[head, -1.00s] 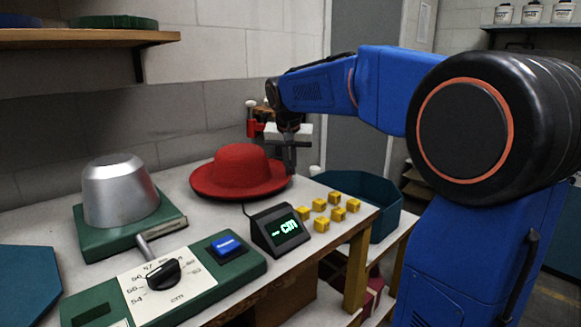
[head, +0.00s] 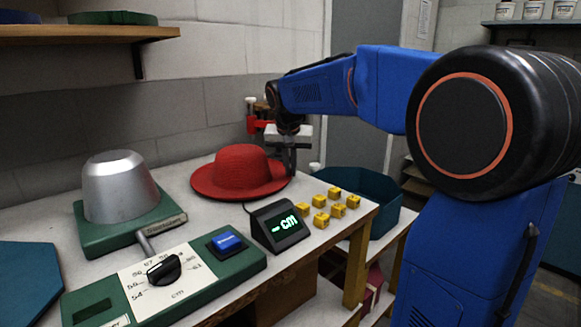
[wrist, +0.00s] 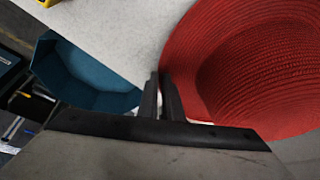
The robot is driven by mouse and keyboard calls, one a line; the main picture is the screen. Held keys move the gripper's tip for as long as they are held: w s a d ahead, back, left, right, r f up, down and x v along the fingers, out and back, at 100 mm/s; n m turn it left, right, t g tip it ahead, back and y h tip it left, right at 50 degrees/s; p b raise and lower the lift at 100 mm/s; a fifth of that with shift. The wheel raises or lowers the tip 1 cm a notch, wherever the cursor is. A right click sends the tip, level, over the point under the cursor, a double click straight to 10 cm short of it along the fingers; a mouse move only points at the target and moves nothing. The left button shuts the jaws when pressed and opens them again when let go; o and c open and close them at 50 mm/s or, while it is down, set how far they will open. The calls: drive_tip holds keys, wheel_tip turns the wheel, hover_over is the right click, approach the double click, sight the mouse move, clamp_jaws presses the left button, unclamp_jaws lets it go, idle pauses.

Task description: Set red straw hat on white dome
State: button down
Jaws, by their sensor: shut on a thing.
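The red straw hat (head: 237,172) rests crown up on the white tabletop, brim flat, in the head view. The hat (wrist: 245,60) fills the upper right of the wrist view. My gripper (head: 289,166) is at the right edge of its brim. In the wrist view my gripper (wrist: 169,88) has its two fingers close together at the brim edge, shut on it; the exact grip on the brim is partly hidden. The dome (head: 118,188) looks silver-grey and bare, on a green base (head: 110,240) at the left. I see no white dome.
A green control panel with a black dial (head: 163,270) and a blue button (head: 227,243) lies in front. A small display (head: 280,226) and several yellow cubes (head: 320,202) lie right of it. A teal tray (head: 345,185) is beyond the cubes. A shelf (head: 90,37) overhangs the back left.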

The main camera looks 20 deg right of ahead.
drive_tip(key=c, duration=1.8)
unclamp_jaws()
drive_tip(key=shift+c, duration=0.2)
